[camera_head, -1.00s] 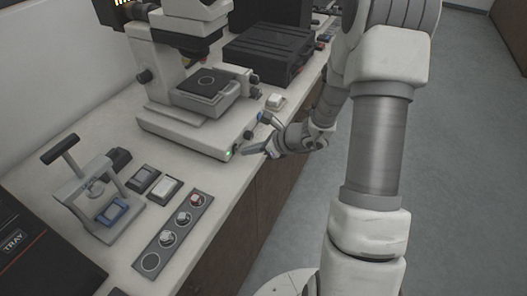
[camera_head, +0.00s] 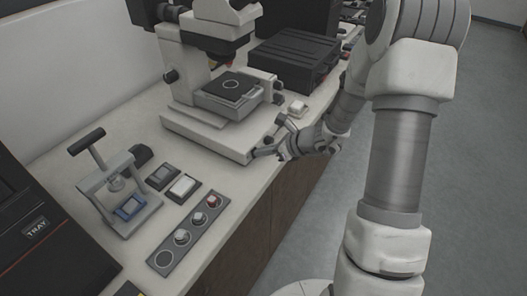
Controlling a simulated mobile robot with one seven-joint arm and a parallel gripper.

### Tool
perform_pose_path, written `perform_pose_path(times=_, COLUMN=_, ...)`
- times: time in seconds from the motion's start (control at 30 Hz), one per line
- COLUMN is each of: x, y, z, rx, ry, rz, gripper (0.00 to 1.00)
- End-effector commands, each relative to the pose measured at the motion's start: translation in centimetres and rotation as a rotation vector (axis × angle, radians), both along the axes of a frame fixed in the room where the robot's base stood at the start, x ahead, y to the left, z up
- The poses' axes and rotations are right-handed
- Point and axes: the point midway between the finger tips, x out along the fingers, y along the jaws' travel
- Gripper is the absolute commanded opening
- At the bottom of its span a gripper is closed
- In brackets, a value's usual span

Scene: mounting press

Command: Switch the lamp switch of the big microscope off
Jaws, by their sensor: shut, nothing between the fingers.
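The big microscope (camera_head: 205,128) stands on the bench, with a light base, a dark square stage and its head cut off by the top edge. My gripper (camera_head: 256,153) is at the front right corner of the microscope base, shut and empty. Its fingertips are at or very close to the base's front face; I cannot tell whether they touch. The lamp switch is not distinguishable there, being small and behind the fingertips. No green light shows at that corner now.
A small hand press (camera_head: 122,190) with a blue block stands at the left front. A strip with round knobs (camera_head: 183,237) and two small trays lie beside it. A black case (camera_head: 298,62) is behind the microscope. Open floor lies right of the bench.

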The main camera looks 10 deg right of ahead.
Motion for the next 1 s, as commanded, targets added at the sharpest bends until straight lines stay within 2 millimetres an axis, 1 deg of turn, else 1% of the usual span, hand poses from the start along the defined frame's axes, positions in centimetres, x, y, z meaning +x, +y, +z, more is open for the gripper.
perform_pose_path(times=0.03, x=0.1, y=0.2, z=0.5, rx=0.003, ry=-0.004, rz=0.003, gripper=0.0)
perform_pose_path(times=0.3, x=0.1, y=0.1, z=1.6, rx=0.002, ry=-0.004, rz=0.003, gripper=0.0)
perform_pose_path(times=0.77, x=0.0, y=-0.1, z=1.6, rx=0.002, ry=-0.003, rz=0.001, gripper=0.0)
perform_pose_path(times=1.0, x=-0.2, y=-1.1, z=1.9, rx=0.002, ry=-0.002, rz=0.003, gripper=0.0)
